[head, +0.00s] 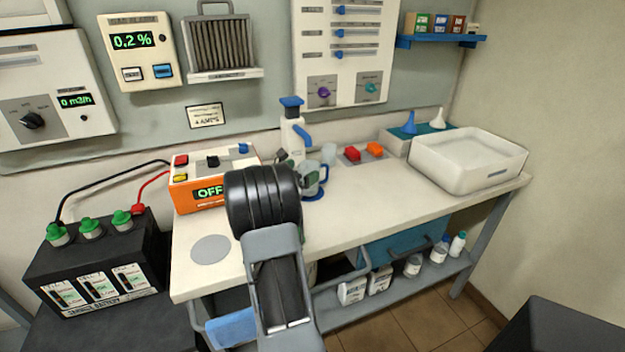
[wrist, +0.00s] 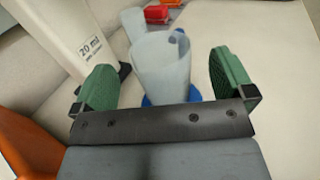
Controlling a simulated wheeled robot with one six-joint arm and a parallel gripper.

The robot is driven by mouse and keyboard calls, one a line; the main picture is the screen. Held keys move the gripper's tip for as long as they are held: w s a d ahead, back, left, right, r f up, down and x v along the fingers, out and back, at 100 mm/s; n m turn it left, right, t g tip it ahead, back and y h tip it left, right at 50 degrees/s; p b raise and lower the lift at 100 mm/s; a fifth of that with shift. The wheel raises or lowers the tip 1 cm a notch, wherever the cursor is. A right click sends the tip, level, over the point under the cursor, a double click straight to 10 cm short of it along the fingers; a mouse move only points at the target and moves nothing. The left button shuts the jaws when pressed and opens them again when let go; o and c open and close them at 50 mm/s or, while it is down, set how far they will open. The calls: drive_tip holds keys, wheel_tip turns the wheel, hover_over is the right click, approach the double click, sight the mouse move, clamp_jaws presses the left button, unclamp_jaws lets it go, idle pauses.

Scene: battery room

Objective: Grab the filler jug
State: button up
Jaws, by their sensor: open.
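In the wrist view the jug (wrist: 163,65) is between the two green finger pads of my gripper (wrist: 163,74), with a visible gap on each side. The pads are spread and not closed on it. In the head view my arm hides part of the gripper and of the jug's surroundings.
A white dispenser (head: 293,130) with a blue top stands close behind the jug; its "20 ml" column (wrist: 85,45) is near the left finger. A clear cup (head: 329,153) is behind. An orange charger box (head: 190,193) is left; a white tray (head: 462,172) is right.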

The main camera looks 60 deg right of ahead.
sight(316, 162)
drive_tip(key=shift+s+d, duration=0.25)
drive_tip(key=shift+d, duration=0.85)
drive_tip(key=shift+s+d, duration=0.2)
drive_tip(key=shift+d, duration=0.9)
drive_tip(key=shift+c, duration=0.3)
drive_tip(key=shift+r, duration=0.1)
drive_tip(key=c, duration=1.3)
drive_tip(key=shift+c, duration=0.2)
drive_tip(key=shift+r, duration=0.1)
drive_tip(key=w+a+r, duration=0.1)
drive_tip(key=a, duration=0.7)
drive_tip(key=w+a+r, duration=0.2)
drive_tip(key=a, duration=0.7)
drive_tip(key=shift+w+a+r, duration=0.15)
drive_tip(key=shift+w+a, duration=0.05)
drive_tip(key=shift+a, duration=0.05)
drive_tip(key=shift+a, duration=0.1)
